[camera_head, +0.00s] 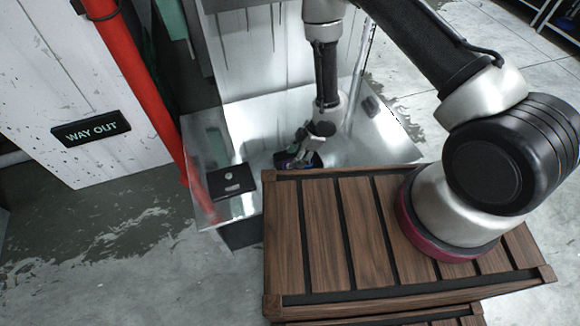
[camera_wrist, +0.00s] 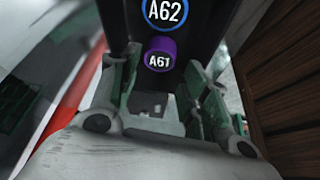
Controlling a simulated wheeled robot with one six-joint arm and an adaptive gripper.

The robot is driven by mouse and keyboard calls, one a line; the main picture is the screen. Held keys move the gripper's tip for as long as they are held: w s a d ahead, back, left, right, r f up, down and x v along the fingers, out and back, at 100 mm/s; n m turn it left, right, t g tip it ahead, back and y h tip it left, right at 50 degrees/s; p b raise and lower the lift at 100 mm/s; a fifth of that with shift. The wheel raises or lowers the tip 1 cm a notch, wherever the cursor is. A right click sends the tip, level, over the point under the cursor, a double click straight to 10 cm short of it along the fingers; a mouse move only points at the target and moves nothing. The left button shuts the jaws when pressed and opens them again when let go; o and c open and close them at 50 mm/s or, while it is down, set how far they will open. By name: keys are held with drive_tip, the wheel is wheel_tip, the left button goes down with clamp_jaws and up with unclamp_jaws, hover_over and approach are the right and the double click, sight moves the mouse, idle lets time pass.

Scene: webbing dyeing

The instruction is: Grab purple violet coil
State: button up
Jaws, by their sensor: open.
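A small purple round piece marked A61 (camera_wrist: 160,54) shows in the wrist view, ahead of and between the two fingers of my gripper (camera_wrist: 158,85). It sits against a dark body with a larger blue-ringed label A62 (camera_wrist: 165,12) above it. In the head view a dark object with purple and blue touches (camera_head: 287,163) lies on the metal surface, and my gripper (camera_head: 299,151) is right at it, partly covering it. My gripper is open with nothing between its fingers. I cannot tell whether a finger touches the purple piece.
A slatted wooden platform (camera_head: 322,230) stands close in front of the metal table (camera_head: 376,148). A black plate with light parts (camera_head: 231,182) lies at the table's left. A red pole (camera_head: 131,73) and a WAY OUT sign (camera_head: 91,129) are at left.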

drive_tip(key=x, duration=0.5)
drive_tip(key=shift+a+f, duration=0.2)
drive_tip(key=shift+f, duration=0.15)
drive_tip(key=shift+c, duration=0.3)
drive_tip(key=c, duration=0.6)
